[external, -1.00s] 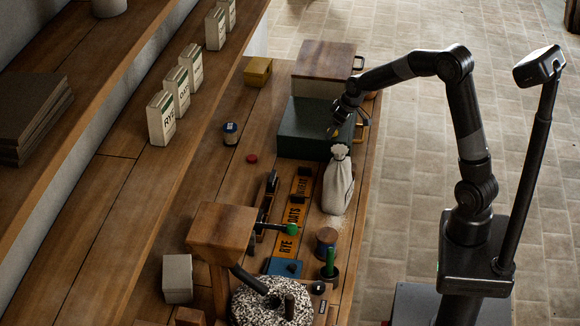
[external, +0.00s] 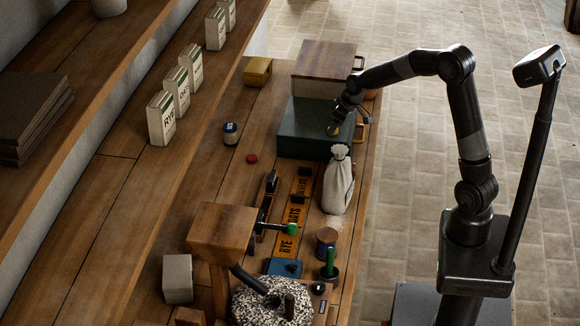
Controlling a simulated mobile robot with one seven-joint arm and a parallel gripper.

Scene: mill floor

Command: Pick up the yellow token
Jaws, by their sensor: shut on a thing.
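The yellow token (external: 333,131) shows as a small yellow disc at the tip of my gripper (external: 335,126). My gripper is shut on it, over the top of the dark green box (external: 303,148) near its right side. The fingers are small and partly hidden by the wrist. I cannot tell whether the token touches the box top.
A tied white sack (external: 338,186) stands just in front of the green box. A wooden-topped box (external: 325,60) stands behind it. A red token (external: 252,158) and a blue-and-white jar (external: 231,133) lie to the left. A wooden mill (external: 222,230) stands in front.

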